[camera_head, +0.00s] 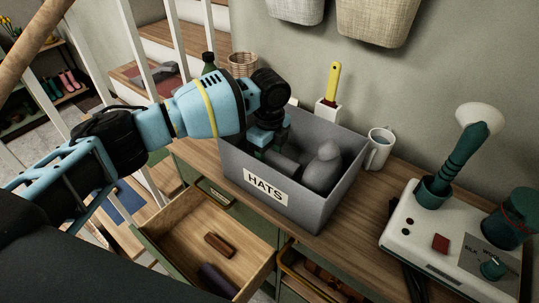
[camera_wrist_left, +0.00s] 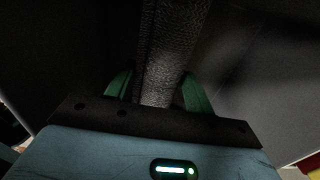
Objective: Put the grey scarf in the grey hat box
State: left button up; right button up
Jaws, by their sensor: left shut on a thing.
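The grey hat box (camera_head: 330,207), with a "HATS" label on its front, stands open on the wooden bench top. My left gripper (camera_head: 262,147) reaches down into its left part. In the left wrist view its green fingers (camera_wrist_left: 157,92) are shut on a long, dark grey knitted piece, the grey scarf (camera_wrist_left: 165,45). In the head view a grey rolled shape, seemingly the scarf (camera_head: 284,166), shows beside the fingers inside the box. Whether it touches the box floor is hidden. A rounded grey thing (camera_head: 322,168) sits in the right part. My right gripper is out of view.
An open drawer (camera_head: 190,238) with a brown item and a dark rolled item juts out below the box. A white mug (camera_head: 379,149) stands close to the box's right. A white machine (camera_head: 450,240) is farther right. A yellow-handled brush (camera_head: 332,85) stands behind.

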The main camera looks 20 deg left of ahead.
aim_at(269, 151)
pick_arm(q)
jog(key=shift+f, duration=0.35)
jog(key=shift+f, duration=0.4)
jog(key=shift+f, duration=0.2)
jog(key=o, duration=1)
notch_tip(269, 151, up, 13)
